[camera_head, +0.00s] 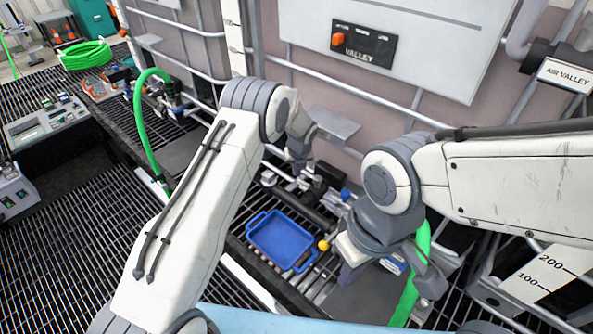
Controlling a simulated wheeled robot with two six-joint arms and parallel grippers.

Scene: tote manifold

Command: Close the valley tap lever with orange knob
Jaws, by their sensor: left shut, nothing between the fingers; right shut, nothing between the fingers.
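A black panel marked VALLEY (363,45), with a small orange knob (337,40) at its left end, sits on the tote wall at the top. A yellow ball knob (323,245) shows low in the middle, just right of a blue tray. No lever with an orange knob can be made out among the pipes and fittings; my arms hide part of them. My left gripper (301,160) is small in view, shut and empty, above the fittings behind the tray. My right gripper (430,280) is shut and empty at lower right, in front of a green hose.
The blue tray (275,240) sits on the dark grating. A green hose (140,120) bends down at left, and another green hose (409,295) hangs behind my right gripper. Metal cage bars (350,97) cross the tote.

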